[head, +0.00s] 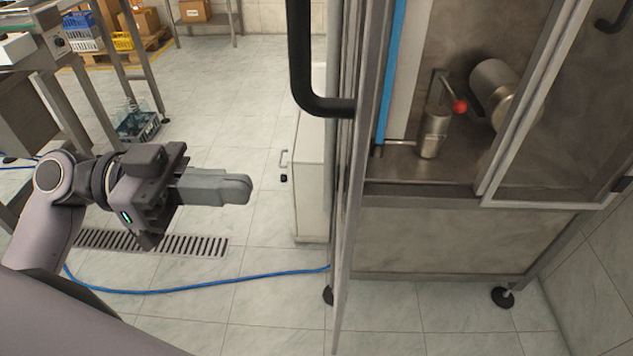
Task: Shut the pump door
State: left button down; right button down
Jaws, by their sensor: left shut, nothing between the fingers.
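The pump door (359,175) stands open and shows nearly edge-on, jutting from the left side of the steel cabinet (450,240). Its black bar handle (302,70) is on the door's left face. Inside the open bay are a small metal cylinder with a red-knobbed lever (460,107) and a larger steel cylinder (493,90). My left gripper (245,189) is shut and empty, pointing right, to the left of the door and lower in the picture than the handle. It touches nothing. My right gripper is not in view.
A white cabinet (309,185) stands behind the door. A glazed framed panel (560,110) covers the cabinet's right side. A blue hose (190,284) and a drain grate (150,243) lie on the floor. A metal table frame (100,60) is at left.

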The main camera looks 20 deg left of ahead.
aim_at(347, 195)
pick_arm(q)
jog(key=p+x, duration=0.3)
jog(key=x, duration=0.5)
jog(key=shift+d+r, duration=0.15)
jog(key=shift+d, duration=0.05)
jog(key=shift+w+d+p, duration=0.2)
jog(key=shift+d+p, duration=0.15)
jog(key=shift+d, duration=0.4)
